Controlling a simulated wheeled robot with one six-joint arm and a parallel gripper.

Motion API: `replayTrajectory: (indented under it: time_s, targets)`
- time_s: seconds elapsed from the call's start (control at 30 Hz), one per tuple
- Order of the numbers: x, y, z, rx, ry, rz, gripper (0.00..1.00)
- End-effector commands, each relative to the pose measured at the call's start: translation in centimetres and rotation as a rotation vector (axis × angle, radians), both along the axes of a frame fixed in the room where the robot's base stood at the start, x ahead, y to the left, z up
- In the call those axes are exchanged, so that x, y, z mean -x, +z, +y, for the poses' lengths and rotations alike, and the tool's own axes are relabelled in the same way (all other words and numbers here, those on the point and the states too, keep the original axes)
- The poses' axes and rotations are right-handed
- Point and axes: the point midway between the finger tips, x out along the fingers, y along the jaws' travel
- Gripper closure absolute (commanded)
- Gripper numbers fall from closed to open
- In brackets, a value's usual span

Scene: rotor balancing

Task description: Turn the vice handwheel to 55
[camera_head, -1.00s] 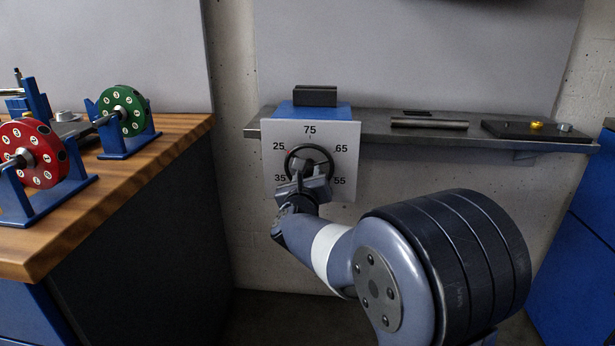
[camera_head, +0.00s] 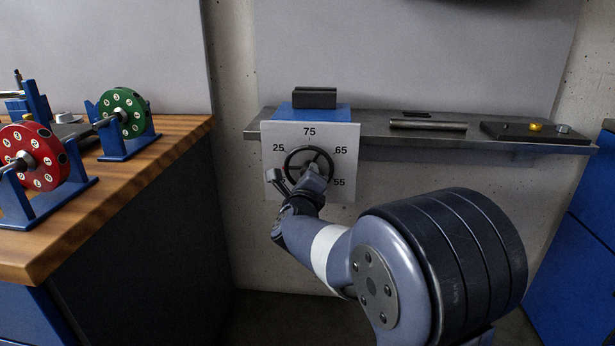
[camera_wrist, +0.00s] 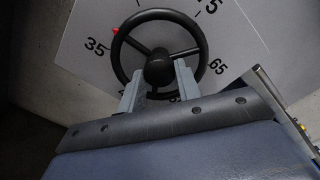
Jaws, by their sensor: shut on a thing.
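The vice handwheel (camera_head: 311,150), a black spoked wheel, sits in front of a white dial plate (camera_head: 340,128) with numbers around it: 75 at top, 65 and 55 at right, 25 and 35 at left. The wheel also shows in the wrist view (camera_wrist: 194,28), with a red mark on its upper left rim, near the 35. My gripper (camera_head: 300,178) is at the wheel's lower part and partly covers the 35. The exact contact is partly hidden.
A grey shelf (camera_head: 470,146) runs behind the plate, bearing a metal bar (camera_head: 428,124) and a dark tray (camera_head: 500,132). At left, a wooden bench (camera_head: 150,175) carries a red rotor (camera_head: 45,150) and a green rotor (camera_head: 135,105) on blue stands.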

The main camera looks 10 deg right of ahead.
Motion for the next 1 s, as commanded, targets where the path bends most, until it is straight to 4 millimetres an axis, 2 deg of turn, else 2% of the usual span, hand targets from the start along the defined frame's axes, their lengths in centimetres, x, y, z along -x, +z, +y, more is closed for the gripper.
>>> replayTrajectory:
  time_s: [1.0]
  targets:
    - [0.0, 0.27, 0.07, 0.92, 0.004, 0.301, 0.91]
